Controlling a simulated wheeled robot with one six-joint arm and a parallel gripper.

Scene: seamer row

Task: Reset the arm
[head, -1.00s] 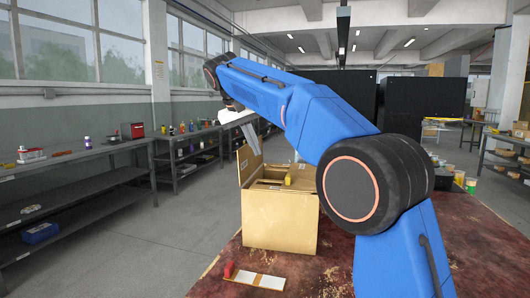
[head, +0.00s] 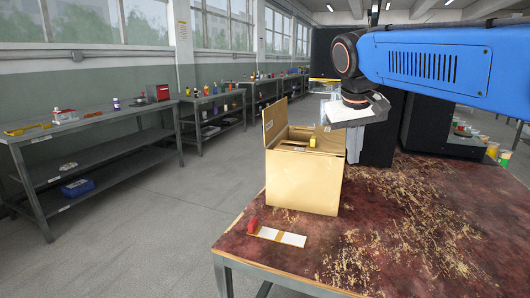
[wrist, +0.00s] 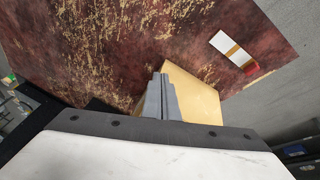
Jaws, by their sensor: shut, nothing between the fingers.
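My gripper (head: 353,150) hangs from my blue arm in the head view, fingers pointing down, at the right side of a tan box. Its grey fingers are together with nothing between them. They also show in the wrist view (wrist: 160,98), in front of part of the box (wrist: 198,97). The box (head: 303,182) stands upright on the worn red-brown table (head: 400,225), its flap raised at the left and a yellow thing at its top. I cannot tell whether the fingers touch the box.
A white strip with a tan band (head: 283,237) and a small red thing (head: 252,225) lie on the table in front of the box. The table's front right is bare. Grey benches (head: 95,120) with small items line the left wall, across open floor.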

